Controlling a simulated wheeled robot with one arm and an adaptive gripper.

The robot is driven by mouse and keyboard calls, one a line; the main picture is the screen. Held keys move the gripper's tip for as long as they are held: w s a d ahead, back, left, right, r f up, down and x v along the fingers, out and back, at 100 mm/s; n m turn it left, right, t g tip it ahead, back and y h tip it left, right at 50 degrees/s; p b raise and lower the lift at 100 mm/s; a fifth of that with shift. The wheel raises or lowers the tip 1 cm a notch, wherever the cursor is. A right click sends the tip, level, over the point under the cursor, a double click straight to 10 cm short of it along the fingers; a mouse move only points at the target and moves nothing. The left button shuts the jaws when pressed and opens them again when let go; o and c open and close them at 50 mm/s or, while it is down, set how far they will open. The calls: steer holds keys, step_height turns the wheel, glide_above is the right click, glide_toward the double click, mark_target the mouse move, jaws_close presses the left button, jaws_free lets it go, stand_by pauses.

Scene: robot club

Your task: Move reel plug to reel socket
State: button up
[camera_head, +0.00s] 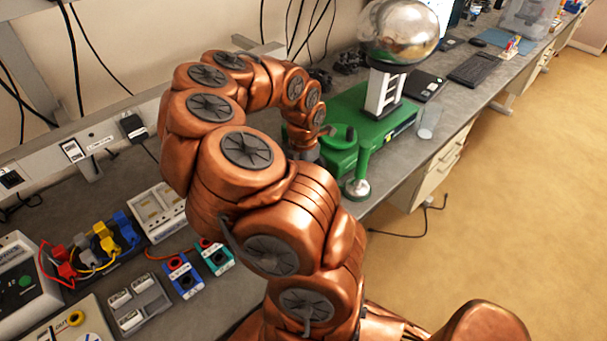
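My copper-coloured arm reaches across the bench, and my gripper (305,152) is at its far end, beside the left end of a green machine (372,118). Only a small grey part of the gripper shows, so I cannot tell whether its fingers are open or shut, or hold anything. I cannot pick out the reel plug or the reel socket for certain. A black plug (133,126) sits in a socket on the wall rail at the left. A white socket plate (72,150) and a dark socket (11,179) are further left on the same rail.
Yellow and blue plugs (104,238), a white power box (157,210) and blue and teal blocks (184,276) crowd the near left. A black cable (425,215) lies on the floor.

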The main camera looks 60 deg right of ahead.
steer(key=shift+f+p, duration=0.1)
steer(key=shift+p, duration=0.35)
stand_by(0.4)
steer(key=o, duration=1.2)
steer(key=shift+c, duration=0.2)
step_height(320, 180, up, 12)
